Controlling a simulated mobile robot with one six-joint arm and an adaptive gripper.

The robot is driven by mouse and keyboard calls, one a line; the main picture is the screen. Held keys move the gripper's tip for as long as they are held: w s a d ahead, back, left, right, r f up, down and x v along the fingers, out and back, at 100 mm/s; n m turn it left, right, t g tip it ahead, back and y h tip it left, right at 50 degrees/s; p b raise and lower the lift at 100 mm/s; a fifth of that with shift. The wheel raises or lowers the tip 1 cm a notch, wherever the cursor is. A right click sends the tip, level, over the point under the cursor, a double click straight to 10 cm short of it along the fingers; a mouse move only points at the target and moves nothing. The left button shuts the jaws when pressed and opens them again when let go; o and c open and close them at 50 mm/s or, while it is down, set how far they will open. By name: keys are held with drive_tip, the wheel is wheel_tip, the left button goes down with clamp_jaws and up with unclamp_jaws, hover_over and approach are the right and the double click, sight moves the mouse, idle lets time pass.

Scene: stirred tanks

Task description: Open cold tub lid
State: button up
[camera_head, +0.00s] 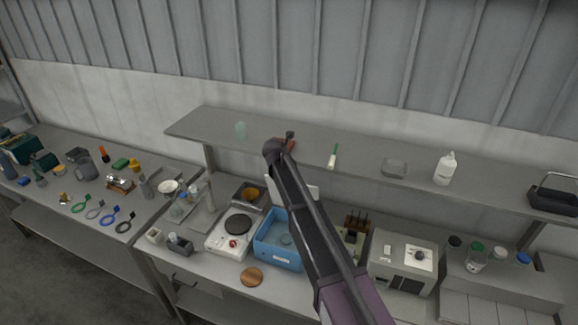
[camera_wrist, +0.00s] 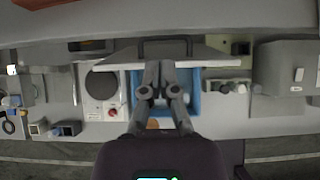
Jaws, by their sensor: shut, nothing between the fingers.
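The blue tub (camera_head: 279,257) stands on the bench, its top open with a pale round thing visible inside. A white lid panel (camera_head: 308,190) stands raised at its back edge. My arm covers part of both. In the wrist view the blue tub (camera_wrist: 195,100) lies below my gripper (camera_wrist: 160,66), and the pale lid (camera_wrist: 215,57) shows as a wide band with a dark handle-like frame at its far side. My gripper is shut and empty, its tips overlapping the lid in the picture; whether they touch it I cannot tell.
A hotplate (camera_head: 238,224) stands left of the tub and a grey instrument box (camera_head: 403,262) to the right. A shelf (camera_head: 370,163) with a white bottle (camera_head: 445,168) runs above the bench. A brown round disc (camera_head: 251,277) lies in front of the tub.

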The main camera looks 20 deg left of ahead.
drive_tip(key=o, duration=0.3)
drive_tip(key=s+d+f+m+g+b, duration=0.1)
drive_tip(key=s+d+f+m+b, duration=0.1)
drive_tip(key=d+f+m+b, duration=0.45)
drive_tip(key=s+d+f+m+g+b, duration=0.1)
drive_tip(key=s+d+f+m+g, duration=0.15)
drive_tip(key=d, duration=0.75)
drive_tip(key=s+d+f+m+g+y+b, duration=0.25)
drive_tip(key=f+m+y+b, duration=0.2)
drive_tip(key=f+b, duration=0.4)
drive_tip(key=s+d+f+m+g+y+b, duration=0.1)
drive_tip(key=d+f+m+g+y+b, duration=0.25)
drive_tip(key=f+b, duration=0.5)
drive_tip(key=w+a+r+n+g+y+b, duration=0.1)
drive_tip(key=w+a+r+n+y+b, duration=0.1)
drive_tip(key=w+r+n+y+b, duration=0.1)
drive_tip(key=w+a+r+n+g+y+b, duration=0.1)
drive_tip(key=w+a+r+n+y+b, duration=0.1)
drive_tip(key=w, duration=0.6)
drive_tip(key=w+a+r+n+g+y+b, duration=0.1)
drive_tip(key=w+a+r+n+y+b, duration=0.2)
drive_tip(key=w+r+n+y, duration=0.3)
drive_tip(key=shift+a+r+n+y+b, duration=0.35)
drive_tip(key=shift+a+n+y, duration=0.25)
drive_tip(key=shift+n+y, duration=0.35)
